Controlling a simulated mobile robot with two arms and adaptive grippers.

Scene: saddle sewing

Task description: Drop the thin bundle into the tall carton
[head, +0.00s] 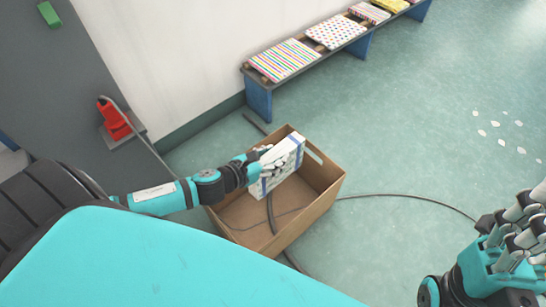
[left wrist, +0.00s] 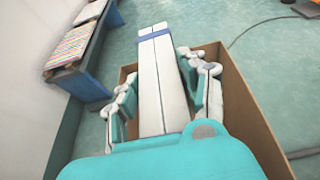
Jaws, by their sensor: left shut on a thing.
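A thin white bundle with blue bands (head: 285,167) is in my left gripper (head: 266,163), over the open brown carton (head: 325,203). The bundle stands on edge, and its lower part reaches below the rim level in the head view. I cannot tell if it touches the carton floor. In the left wrist view my fingers (left wrist: 161,98) close on both sides of the long white bundle (left wrist: 160,75), with the carton walls (left wrist: 248,115) around them. My right gripper (head: 512,238) is at the right edge, away from the carton; its grip is unclear.
A low bench (head: 258,92) with patterned cushions (head: 284,60) stands along the wall behind. A dark cable (head: 405,196) runs on the floor to the right of the carton. A red object (head: 114,120) is at the left. The floor to the right is mostly clear.

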